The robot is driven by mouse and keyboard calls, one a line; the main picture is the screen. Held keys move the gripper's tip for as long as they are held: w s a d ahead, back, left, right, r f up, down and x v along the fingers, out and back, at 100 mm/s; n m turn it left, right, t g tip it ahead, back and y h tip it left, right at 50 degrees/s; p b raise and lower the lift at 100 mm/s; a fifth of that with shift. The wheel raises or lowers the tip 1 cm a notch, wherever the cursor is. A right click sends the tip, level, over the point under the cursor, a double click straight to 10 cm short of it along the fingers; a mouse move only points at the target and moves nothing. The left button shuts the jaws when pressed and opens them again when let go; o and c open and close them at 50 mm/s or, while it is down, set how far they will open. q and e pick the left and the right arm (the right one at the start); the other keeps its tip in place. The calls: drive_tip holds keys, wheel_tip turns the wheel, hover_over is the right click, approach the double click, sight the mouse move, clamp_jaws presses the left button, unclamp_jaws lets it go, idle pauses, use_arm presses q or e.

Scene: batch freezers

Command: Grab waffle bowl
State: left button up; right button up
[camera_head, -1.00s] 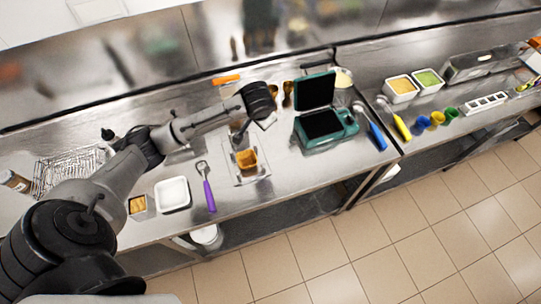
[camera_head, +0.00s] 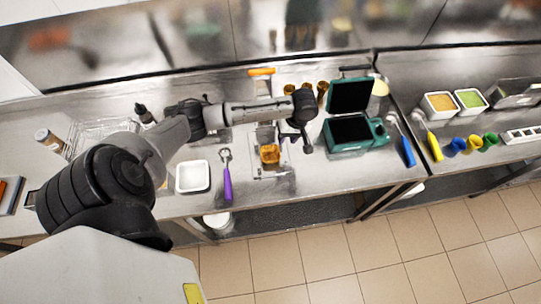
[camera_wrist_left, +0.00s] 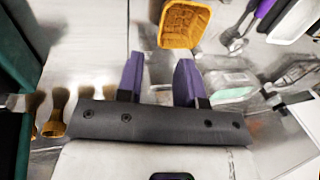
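The golden-brown waffle bowl (camera_head: 270,153) sits upright on or in a clear holder on the steel counter, left of the green waffle iron. It also shows at the top of the left wrist view (camera_wrist_left: 184,22), partly cut by the frame edge. My left gripper (camera_head: 288,138) is just right of and behind the bowl in the head view. In the left wrist view its purple fingers (camera_wrist_left: 160,60) are apart with nothing between them. The bowl lies beyond the fingertips and looks untouched by them. My right gripper is not in view.
The open green waffle iron (camera_head: 357,132) stands close on the right. Brown cones (camera_wrist_left: 58,108) stand behind the bowl. A purple-handled scoop (camera_head: 228,182) and a white tray (camera_head: 192,177) lie to the left. The counter front near the bowl is mostly clear.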

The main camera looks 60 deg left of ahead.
sight(279, 152)
use_arm(q)
drive_tip(key=shift+x, duration=5.15)
drive_tip(key=shift+s, duration=0.2)
clamp_jaws()
